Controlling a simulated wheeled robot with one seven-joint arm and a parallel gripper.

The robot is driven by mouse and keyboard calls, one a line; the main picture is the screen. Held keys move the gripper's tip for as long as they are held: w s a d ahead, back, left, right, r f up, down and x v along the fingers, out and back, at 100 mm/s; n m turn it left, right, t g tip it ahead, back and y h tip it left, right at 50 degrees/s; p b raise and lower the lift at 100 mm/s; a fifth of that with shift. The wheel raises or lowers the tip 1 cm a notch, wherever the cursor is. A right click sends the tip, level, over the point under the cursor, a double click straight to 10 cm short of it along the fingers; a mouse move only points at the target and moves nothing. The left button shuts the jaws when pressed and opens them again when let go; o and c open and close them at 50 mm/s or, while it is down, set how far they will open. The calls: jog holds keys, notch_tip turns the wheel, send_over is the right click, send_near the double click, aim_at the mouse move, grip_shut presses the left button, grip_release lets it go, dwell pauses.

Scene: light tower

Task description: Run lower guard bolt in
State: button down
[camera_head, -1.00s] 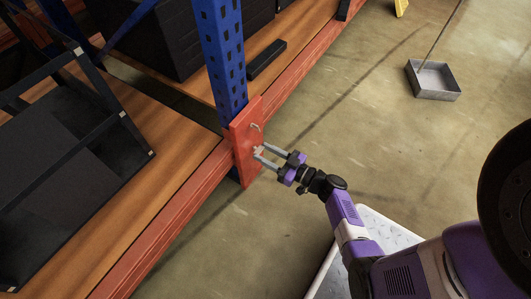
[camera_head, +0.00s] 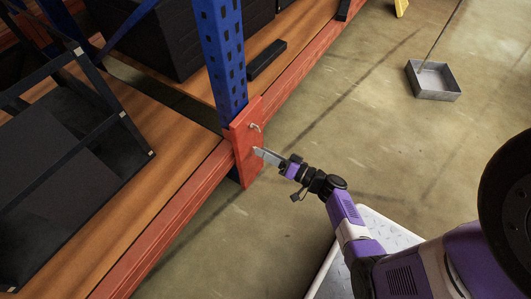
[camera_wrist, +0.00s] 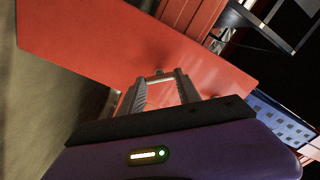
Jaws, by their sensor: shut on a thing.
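The red guard plate (camera_head: 246,157) stands against the foot of the blue upright. An upper bolt (camera_head: 255,127) sticks out near the top of the plate. My gripper (camera_head: 257,151) is at the plate's face below it, its fingers seen nearly edge-on in the head view. In the wrist view my gripper (camera_wrist: 159,77) is shut on the lower guard bolt (camera_wrist: 159,73), a small pale piece between the fingertips. Most of that bolt is hidden by the fingers, and I cannot tell how deep it sits.
The blue upright (camera_head: 222,60) rises above the plate. A wooden shelf with a red beam (camera_head: 180,207) holds a dark frame (camera_head: 121,115) at left. A black bar (camera_head: 266,61) lies on the farther shelf. A metal tray (camera_head: 433,82) stands on open floor.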

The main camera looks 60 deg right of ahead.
jog(key=n+p, duration=0.4)
jog(key=n, duration=1.1)
jog(key=n+p, duration=0.4)
jog(key=n, duration=1.2)
jog(key=shift+s+a+f+n+p, duration=0.2)
jog(key=shift+n+p, duration=0.1)
jog(key=shift+p, duration=0.05)
dwell(0.5)
dwell(0.4)
jog(key=c, duration=1.1)
grip_release()
jog(key=shift+o, duration=1.3)
jog(key=shift+w+r, duration=0.1)
